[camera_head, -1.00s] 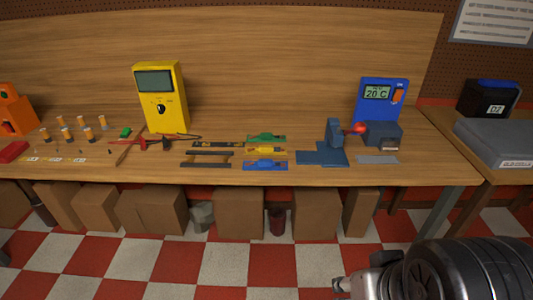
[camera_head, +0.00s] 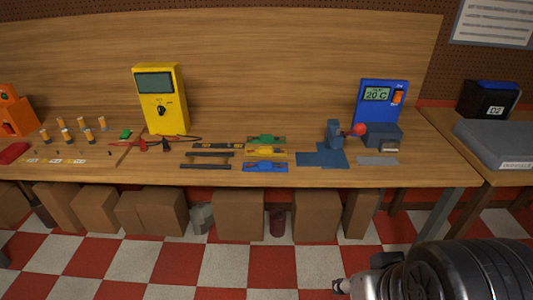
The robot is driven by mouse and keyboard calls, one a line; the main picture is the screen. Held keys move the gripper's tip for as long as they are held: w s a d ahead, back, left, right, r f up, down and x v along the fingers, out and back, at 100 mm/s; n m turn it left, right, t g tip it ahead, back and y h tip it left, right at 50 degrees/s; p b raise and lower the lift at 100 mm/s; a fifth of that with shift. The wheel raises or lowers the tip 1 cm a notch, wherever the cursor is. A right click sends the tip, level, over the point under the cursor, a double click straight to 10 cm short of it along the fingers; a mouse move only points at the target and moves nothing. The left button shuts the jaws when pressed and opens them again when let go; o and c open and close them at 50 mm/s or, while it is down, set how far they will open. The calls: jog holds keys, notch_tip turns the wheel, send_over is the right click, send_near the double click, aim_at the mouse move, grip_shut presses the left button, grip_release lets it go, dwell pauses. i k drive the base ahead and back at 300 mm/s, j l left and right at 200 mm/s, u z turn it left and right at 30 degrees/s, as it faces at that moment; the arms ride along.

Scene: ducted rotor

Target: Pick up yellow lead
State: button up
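A small yellow piece (camera_head: 266,152), which looks like the yellow lead, lies flat on the workbench between a similar green piece (camera_head: 266,139) and a blue piece (camera_head: 265,166). Its fine shape is too small to make out. My gripper (camera_head: 341,286) seems to show only as a small metal tip at the bottom right, beside my dark arm. It is in front of the bench and well away from the yellow piece. Its fingers cannot be made out clearly, and nothing is seen held in it.
A yellow meter (camera_head: 161,99) with red and black leads stands left of the pieces. Dark bars (camera_head: 206,166) lie just left. A blue mat (camera_head: 321,155), a vise (camera_head: 335,133) and a blue temperature unit (camera_head: 381,103) are to the right. Cardboard boxes (camera_head: 239,214) stand below the bench (camera_head: 225,182).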

aim_at(262, 149)
jog(key=i+u, duration=0.2)
jog(key=i, duration=0.4)
jog(key=i+l+u, duration=0.2)
jog(key=i, duration=0.4)
jog(key=i+l+u, duration=0.2)
jog(key=i, duration=0.4)
